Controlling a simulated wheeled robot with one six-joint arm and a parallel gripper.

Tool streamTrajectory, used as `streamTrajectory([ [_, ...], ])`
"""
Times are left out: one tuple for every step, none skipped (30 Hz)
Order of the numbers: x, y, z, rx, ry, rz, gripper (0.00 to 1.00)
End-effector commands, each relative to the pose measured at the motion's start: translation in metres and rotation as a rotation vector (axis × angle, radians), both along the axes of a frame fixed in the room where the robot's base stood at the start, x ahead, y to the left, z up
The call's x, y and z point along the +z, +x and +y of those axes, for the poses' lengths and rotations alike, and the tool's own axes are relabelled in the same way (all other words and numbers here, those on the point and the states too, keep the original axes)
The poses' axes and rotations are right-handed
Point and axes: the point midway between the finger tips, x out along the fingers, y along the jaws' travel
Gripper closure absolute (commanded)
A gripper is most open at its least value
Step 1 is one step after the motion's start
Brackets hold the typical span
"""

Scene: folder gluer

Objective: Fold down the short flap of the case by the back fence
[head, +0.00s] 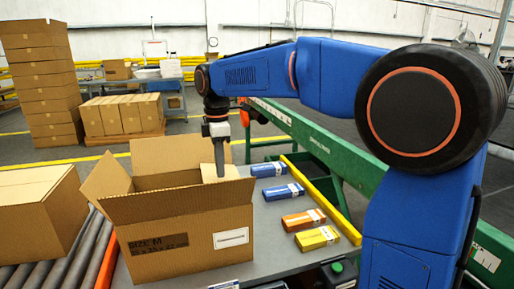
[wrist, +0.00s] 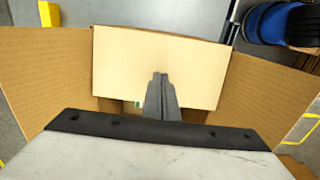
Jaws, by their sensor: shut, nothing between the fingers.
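The case (head: 185,240) is an open brown carton marked SIZE M. Its left short flap (head: 104,180) stands tilted outward, one long flap (head: 165,155) stands up at the rear, and the near long flap (head: 165,203) leans outward. A paler short flap (head: 233,172) shows at the right end, beside my gripper (head: 220,172). In the wrist view this pale flap (wrist: 125,65) lies below my shut fingers (wrist: 160,78), with a flap spread on either side. My fingers overlap it; whether they touch it I cannot tell. The case's inside is mostly hidden.
Blue packs (head: 269,169), an orange pack (head: 303,220) and a yellow pack (head: 317,238) lie on the grey table (head: 268,222) right of the case. A yellow rail (head: 325,197) and green frame (head: 315,140) run behind. Another carton (head: 35,210) sits left on rollers.

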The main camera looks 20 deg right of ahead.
Motion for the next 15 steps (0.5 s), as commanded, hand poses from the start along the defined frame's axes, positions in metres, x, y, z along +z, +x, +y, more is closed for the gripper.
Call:
streamTrajectory([
  [-0.0015, -0.0002, 0.0019, 0.0, 0.0, 0.0, 1.0],
  [-0.0018, -0.0001, 0.0024, 0.0, 0.0, 0.0, 1.0],
  [-0.002, -0.0001, 0.0026, -0.001, 0.0, 0.0, 1.0],
  [-0.002, -0.0001, 0.0025, -0.001, 0.0, 0.0, 1.0],
  [-0.0019, -0.0001, 0.0025, -0.001, 0.0, 0.0, 1.0],
  [-0.0019, -0.0001, 0.0024, -0.001, 0.0, 0.0, 1.0],
  [-0.0019, -0.0001, 0.0024, -0.001, 0.0, 0.0, 1.0],
  [-0.002, -0.0001, 0.0024, -0.001, 0.0, 0.0, 1.0],
  [-0.0022, 0.0, 0.0025, -0.001, 0.0, 0.0, 1.0],
  [-0.0025, -0.0001, 0.0028, -0.001, 0.0, 0.001, 1.0],
  [-0.0032, -0.0001, 0.0032, -0.001, 0.0, 0.001, 1.0],
  [-0.0045, -0.0001, 0.0042, 0.0, 0.0, 0.001, 1.0],
  [-0.0059, -0.0001, 0.0051, 0.0, 0.0, 0.001, 1.0],
  [-0.0075, -0.0002, 0.0063, 0.0, -0.001, 0.001, 1.0],
  [-0.0101, -0.0002, 0.0082, 0.0, -0.001, 0.001, 1.0],
])
